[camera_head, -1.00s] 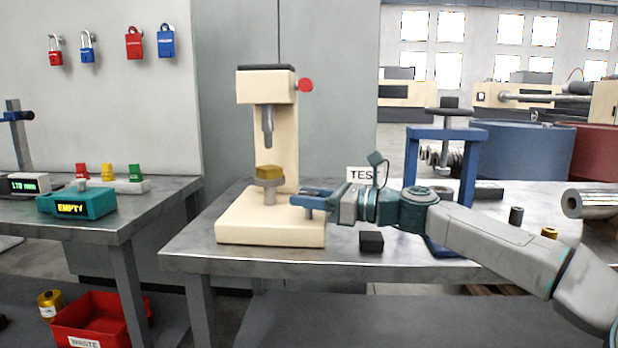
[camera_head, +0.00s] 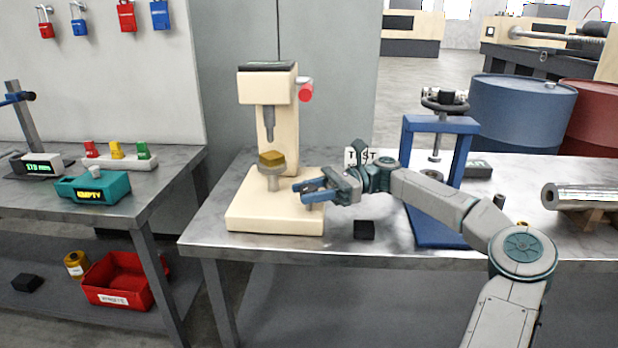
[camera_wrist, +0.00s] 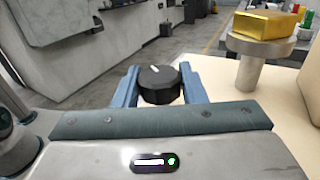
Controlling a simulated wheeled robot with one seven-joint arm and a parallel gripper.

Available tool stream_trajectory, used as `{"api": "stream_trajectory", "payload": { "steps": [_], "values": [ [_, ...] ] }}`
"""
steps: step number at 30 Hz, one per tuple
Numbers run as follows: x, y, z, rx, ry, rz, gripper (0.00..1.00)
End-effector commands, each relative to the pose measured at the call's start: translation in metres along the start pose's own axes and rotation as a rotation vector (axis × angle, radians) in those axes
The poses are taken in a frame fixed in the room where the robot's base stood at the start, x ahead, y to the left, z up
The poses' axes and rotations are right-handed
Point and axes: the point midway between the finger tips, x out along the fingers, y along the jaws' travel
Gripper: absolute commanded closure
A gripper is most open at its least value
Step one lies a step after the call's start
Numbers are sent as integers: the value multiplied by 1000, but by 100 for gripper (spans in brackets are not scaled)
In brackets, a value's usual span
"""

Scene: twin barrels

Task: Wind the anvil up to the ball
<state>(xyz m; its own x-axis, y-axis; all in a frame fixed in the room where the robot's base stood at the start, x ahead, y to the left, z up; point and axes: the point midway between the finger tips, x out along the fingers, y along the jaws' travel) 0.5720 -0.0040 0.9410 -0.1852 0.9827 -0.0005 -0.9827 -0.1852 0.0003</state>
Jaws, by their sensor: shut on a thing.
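The cream tester (camera_head: 276,208) stands on the steel bench. Its grey ball-tipped plunger (camera_head: 269,124) points down from the head; the ball itself is too small to make out. Below it the round grey anvil (camera_head: 272,169) on its post carries a brass-yellow block (camera_head: 272,158), with a small gap between block and plunger. The anvil (camera_wrist: 262,47) and block (camera_wrist: 264,24) also show at the upper right of the wrist view. My gripper (camera_head: 300,192) is low beside the anvil post, on its right. In the wrist view its blue fingers (camera_wrist: 158,86) are shut on a black knob (camera_wrist: 160,92) with a white mark.
A black block (camera_head: 364,230) lies on the bench in front of my gripper. A blue press frame (camera_head: 411,180) stands to the right, behind my arm. A sign (camera_head: 358,155) stands behind my wrist. A second bench at left holds a teal box (camera_head: 92,188).

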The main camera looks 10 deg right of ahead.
Motion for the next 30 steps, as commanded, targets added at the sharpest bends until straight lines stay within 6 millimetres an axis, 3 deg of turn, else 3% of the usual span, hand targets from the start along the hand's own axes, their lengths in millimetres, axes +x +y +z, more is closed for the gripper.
{"api": "stream_trajectory", "payload": {
  "steps": [1,21,22,24,30],
  "values": [
    [0,-1,6,-2,-5,15,85],
    [0,-1,3,-3,-4,73,85],
    [0,-1,3,-3,-4,73,57],
    [0,-1,3,-3,-4,73,42],
    [0,0,2,-1,-2,75,42]
  ]
}}
